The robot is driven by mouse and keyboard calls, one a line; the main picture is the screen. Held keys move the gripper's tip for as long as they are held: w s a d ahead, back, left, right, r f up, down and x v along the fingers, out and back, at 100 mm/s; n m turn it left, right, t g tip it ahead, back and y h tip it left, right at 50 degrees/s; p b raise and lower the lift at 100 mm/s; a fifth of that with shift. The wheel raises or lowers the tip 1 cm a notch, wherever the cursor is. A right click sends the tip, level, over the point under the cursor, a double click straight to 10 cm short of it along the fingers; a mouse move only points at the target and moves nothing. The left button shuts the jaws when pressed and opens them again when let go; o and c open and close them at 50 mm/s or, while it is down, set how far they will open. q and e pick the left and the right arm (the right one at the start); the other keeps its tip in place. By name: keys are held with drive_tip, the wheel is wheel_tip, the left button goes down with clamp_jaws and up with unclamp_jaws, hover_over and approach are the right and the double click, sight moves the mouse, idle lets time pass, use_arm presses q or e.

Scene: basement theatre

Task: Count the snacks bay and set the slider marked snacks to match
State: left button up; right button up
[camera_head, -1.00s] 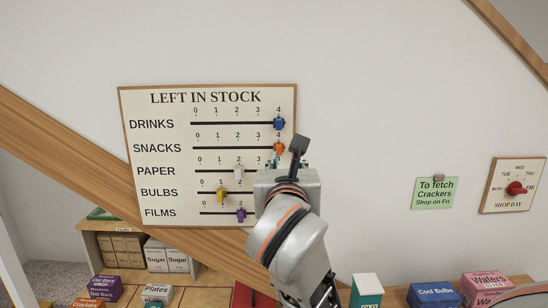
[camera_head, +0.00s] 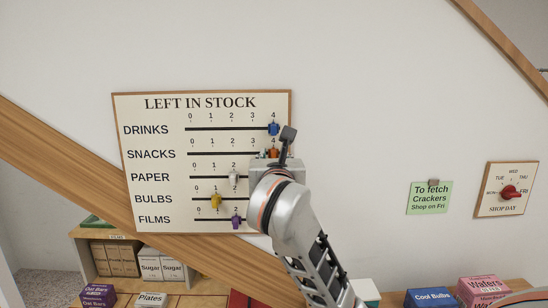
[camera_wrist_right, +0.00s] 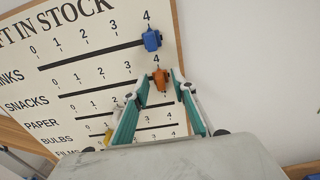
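The LEFT IN STOCK board (camera_head: 150,215) hangs on the wall, with slider rows for drinks, snacks, paper, bulbs and films. The orange snacks slider (camera_head: 273,153) is at 4, at the right end of its row. My right gripper (camera_wrist_right: 161,80) is open in the right wrist view. Its teal fingers stand on either side of the orange slider, with small gaps showing. In the head view the wrist covers the right ends of the lower rows. My left gripper is out of view. No bay labelled snacks is readable.
The blue drinks slider (camera_head: 274,129) is just above the orange one. The white paper slider (camera_head: 235,177) is below. Shelves underneath hold Sugar boxes (camera_head: 150,267), Oat Bars (camera_head: 98,295) and Wafers (camera_head: 484,290). A shop day dial (camera_head: 510,192) is at right.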

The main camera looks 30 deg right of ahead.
clamp_jaws()
drive_tip(key=w+a, duration=0.1)
drive_tip(key=a, duration=0.2)
drive_tip(key=w+a, duration=0.4)
drive_tip(key=a, duration=0.1)
drive_tip(key=shift+w+a, duration=0.15)
drive_tip(key=shift+a, duration=0.2)
unclamp_jaws()
approach(233, 151)
drive_tip(key=shift+v, duration=1.2)
